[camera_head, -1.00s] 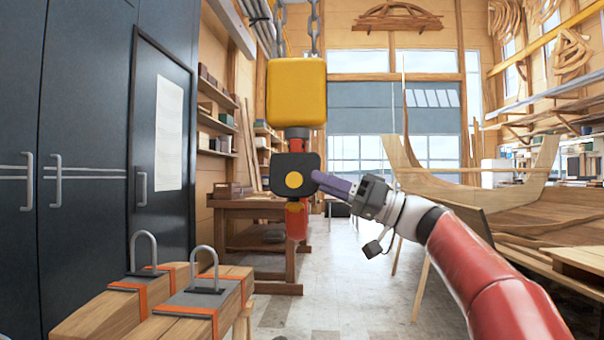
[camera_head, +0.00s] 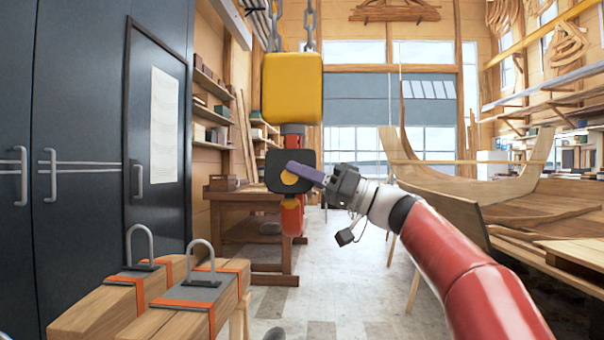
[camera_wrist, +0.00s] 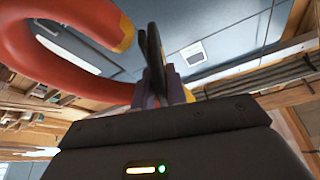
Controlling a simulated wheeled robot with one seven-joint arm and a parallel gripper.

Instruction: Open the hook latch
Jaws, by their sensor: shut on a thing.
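In the wrist view the hook (camera_wrist: 70,10) curves across the upper left and ends in an orange-yellow tip. The dark, flat hook latch (camera_wrist: 154,45) stands just right of that tip. In the wrist view my gripper (camera_wrist: 158,88) is shut on the latch's lower part.
Two lidded wooden blocks with grey shackles (camera_head: 150,300) stand at the lower left. Dark cabinets (camera_head: 80,160) line the left wall, and a wooden workbench (camera_head: 240,215) stands behind the hook. A wooden boat hull (camera_head: 460,185) fills the right.

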